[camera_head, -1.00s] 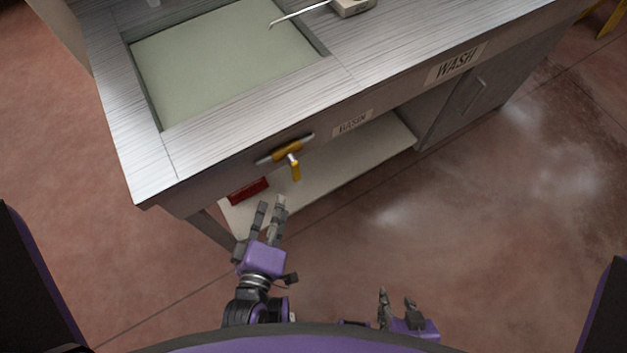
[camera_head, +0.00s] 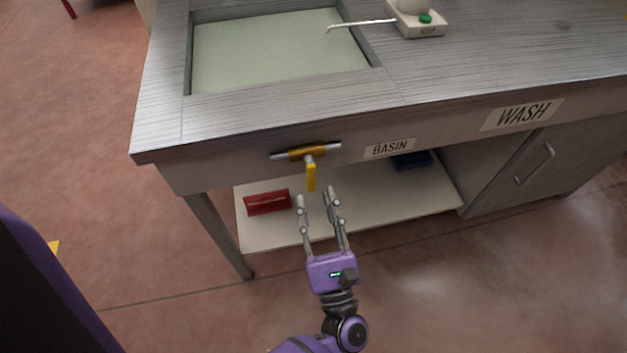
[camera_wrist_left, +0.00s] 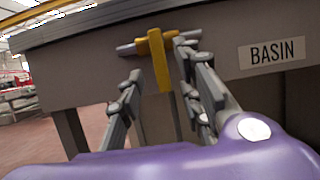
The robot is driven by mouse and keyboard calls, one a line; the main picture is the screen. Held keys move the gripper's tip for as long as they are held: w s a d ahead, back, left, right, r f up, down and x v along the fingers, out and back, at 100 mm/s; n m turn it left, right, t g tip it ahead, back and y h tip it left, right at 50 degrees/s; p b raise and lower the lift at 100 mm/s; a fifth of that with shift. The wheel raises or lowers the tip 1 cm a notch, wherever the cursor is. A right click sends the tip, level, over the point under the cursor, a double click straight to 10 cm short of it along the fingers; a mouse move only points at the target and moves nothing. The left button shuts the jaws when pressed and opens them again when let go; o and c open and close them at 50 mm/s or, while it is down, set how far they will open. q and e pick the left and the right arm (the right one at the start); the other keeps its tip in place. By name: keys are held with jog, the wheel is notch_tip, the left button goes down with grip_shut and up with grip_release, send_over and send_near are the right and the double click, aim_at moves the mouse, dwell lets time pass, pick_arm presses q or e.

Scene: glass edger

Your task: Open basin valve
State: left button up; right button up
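The basin valve is a brass body on a short grey pipe on the front panel, with a yellow lever handle (camera_head: 311,176) hanging down. It sits left of the BASIN label (camera_head: 390,148). My left gripper (camera_head: 316,198) is open just below and in front of the handle, fingers pointing at the panel. In the left wrist view the yellow handle (camera_wrist_left: 159,60) shows between the spread fingers, hanging vertically; I cannot tell whether they touch it. The basin (camera_head: 268,50) is a pale green sink in the countertop above. My right gripper is not in view.
A metal counter (camera_head: 440,75) overhangs a white lower shelf (camera_head: 365,205) holding a red box (camera_head: 267,202) and a dark blue item (camera_head: 411,159). A cabinet door (camera_head: 550,160) is at the right. Counter legs stand near my left arm. Open floor lies in front.

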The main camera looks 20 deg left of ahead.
aim_at(312, 183)
pick_arm(q)
jog(key=p+x, duration=0.1)
jog(key=x, duration=0.4)
jog(key=shift+w+r, duration=0.15)
jog(key=shift+w, duration=0.05)
grip_shut()
